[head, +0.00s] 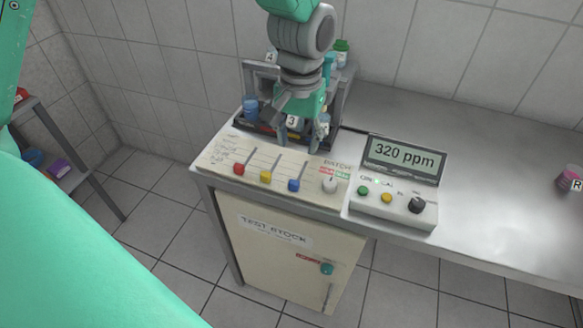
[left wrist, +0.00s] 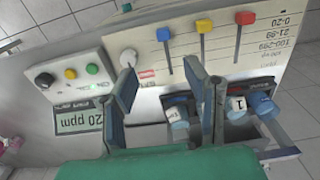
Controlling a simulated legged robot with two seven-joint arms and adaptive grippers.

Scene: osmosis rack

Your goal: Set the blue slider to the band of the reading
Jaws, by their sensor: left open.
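The blue slider (head: 293,185) sits at the near end of its slot on the cream panel (head: 214,160); it also shows in the left wrist view (left wrist: 163,34). The meter display (head: 404,154) reads 320 ppm. Printed bands (left wrist: 287,45) beside the sliders include 0-20, 21-99 and 100-299; a further line is hard to read. My left gripper (head: 300,142) is open and empty above the back of the panel, behind the blue slider and apart from it. In the left wrist view its fingers (left wrist: 167,95) straddle the line of the blue slot. My right gripper is out of view.
Yellow (head: 265,176) and red (head: 239,169) sliders stand left of the blue one, also at the near ends. A white knob (head: 330,185) is close on its right. A rack with bottles (head: 251,108) stands behind the panel. The steel counter (head: 490,170) is mostly clear.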

